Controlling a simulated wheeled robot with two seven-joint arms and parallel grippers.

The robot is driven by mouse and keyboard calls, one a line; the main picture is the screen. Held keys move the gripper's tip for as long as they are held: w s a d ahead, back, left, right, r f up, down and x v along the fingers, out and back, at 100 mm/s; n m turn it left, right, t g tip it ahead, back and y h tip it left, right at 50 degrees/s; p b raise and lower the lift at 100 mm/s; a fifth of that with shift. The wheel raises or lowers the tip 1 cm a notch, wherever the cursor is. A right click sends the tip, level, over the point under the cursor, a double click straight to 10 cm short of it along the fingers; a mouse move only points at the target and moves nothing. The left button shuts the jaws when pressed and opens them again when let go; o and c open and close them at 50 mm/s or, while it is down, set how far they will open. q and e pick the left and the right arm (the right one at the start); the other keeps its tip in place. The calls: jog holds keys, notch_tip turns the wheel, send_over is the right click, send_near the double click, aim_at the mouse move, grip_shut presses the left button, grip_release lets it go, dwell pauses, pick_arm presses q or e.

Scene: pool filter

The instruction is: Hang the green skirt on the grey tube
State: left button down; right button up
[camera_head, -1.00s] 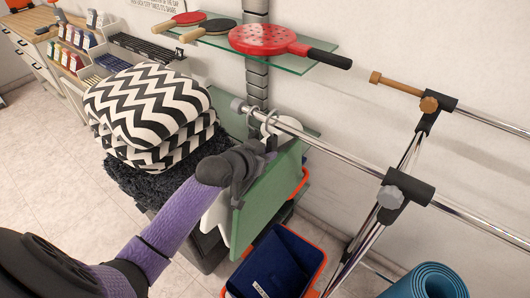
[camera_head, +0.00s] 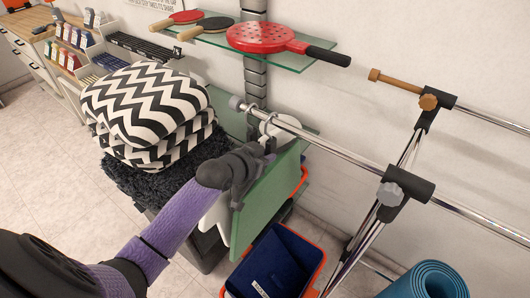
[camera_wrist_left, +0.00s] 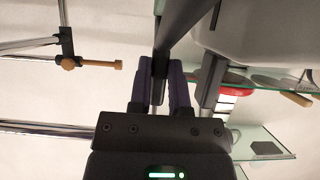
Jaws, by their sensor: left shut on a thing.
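The grey tube (camera_head: 320,144) is a shiny rail with a grey end cap (camera_head: 237,102), running from upper left to lower right in the head view. The green skirt (camera_head: 268,200) is a flat green panel hanging below the tube near its capped end. My left gripper (camera_head: 264,152) is just under the tube, shut at the skirt's top. In the left wrist view its fingers (camera_wrist_left: 160,90) close on a dark bar. Thin hook shapes (camera_head: 257,117) show at the tube; I cannot tell whether the skirt's hook is over it. My right gripper is out of view.
A second rail with a brown end (camera_head: 378,76) is at the right. A glass shelf with a red paddle (camera_head: 263,38) is above. Zigzag cushions (camera_head: 145,105) are at the left. A blue bin (camera_head: 275,265) and rolled mat (camera_head: 425,282) are below.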

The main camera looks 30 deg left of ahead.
pick_arm(q)
jog(key=shift+c, duration=2.4)
grip_release()
jog(key=shift+s, duration=0.1)
jog(key=p+v, duration=0.2)
jog(key=v, duration=0.7)
jog(key=shift+s+r+p, duration=0.2)
jog(key=shift+s+p, duration=0.15)
